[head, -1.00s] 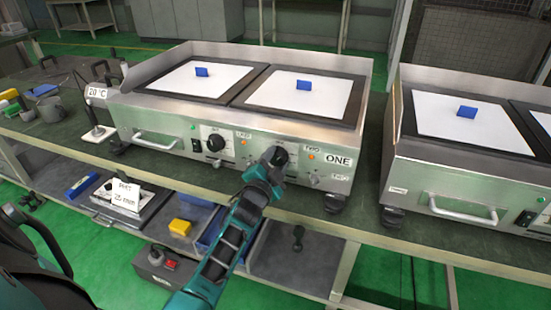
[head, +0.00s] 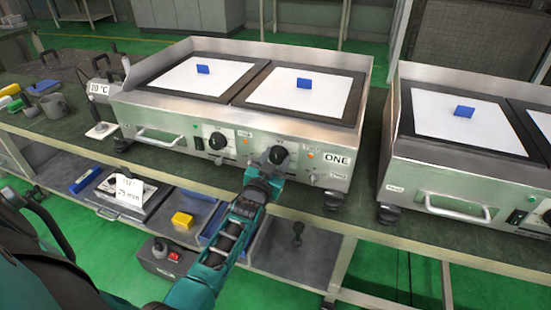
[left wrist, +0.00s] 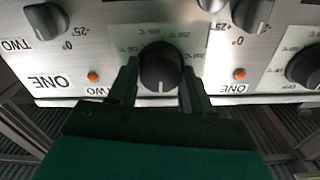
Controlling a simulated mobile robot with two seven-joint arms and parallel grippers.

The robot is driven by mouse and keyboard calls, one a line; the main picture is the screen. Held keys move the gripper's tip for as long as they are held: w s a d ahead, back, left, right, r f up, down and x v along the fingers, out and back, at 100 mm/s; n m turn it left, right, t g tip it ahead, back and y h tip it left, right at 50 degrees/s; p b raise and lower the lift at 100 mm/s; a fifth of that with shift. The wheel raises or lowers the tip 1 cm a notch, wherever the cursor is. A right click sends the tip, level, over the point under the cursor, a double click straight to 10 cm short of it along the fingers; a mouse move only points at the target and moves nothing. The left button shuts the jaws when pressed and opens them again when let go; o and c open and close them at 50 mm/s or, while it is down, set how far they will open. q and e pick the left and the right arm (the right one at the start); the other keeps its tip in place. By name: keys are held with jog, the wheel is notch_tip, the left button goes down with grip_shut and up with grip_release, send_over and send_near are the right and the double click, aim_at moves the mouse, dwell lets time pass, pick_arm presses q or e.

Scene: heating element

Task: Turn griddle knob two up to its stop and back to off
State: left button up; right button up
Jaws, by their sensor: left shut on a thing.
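Griddle one (head: 170,124) stands on the bench with its front panel facing me. Its knob two (head: 277,155) is a round black knob, right of a like knob (head: 217,141). My left gripper (head: 274,165) reaches it from below and in front. In the left wrist view, where the lettering is upside down, the fingers (left wrist: 161,85) stand on both sides of knob two (left wrist: 160,62) and are shut on it. A white line on the knob points toward the bottom of that picture. The dial markings around it are partly hidden. My right gripper is not in view.
Orange lamps sit beside the knobs, one (head: 310,155) right of knob two. Small trim knobs (left wrist: 254,14) are close by. A second griddle (head: 450,160) stands to the right. A lower shelf holds a yellow block (head: 182,220).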

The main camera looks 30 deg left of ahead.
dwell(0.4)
pick_arm(q)
jog(key=o, duration=1)
jog(key=shift+o, duration=0.2)
jog(key=shift+s, duration=0.1)
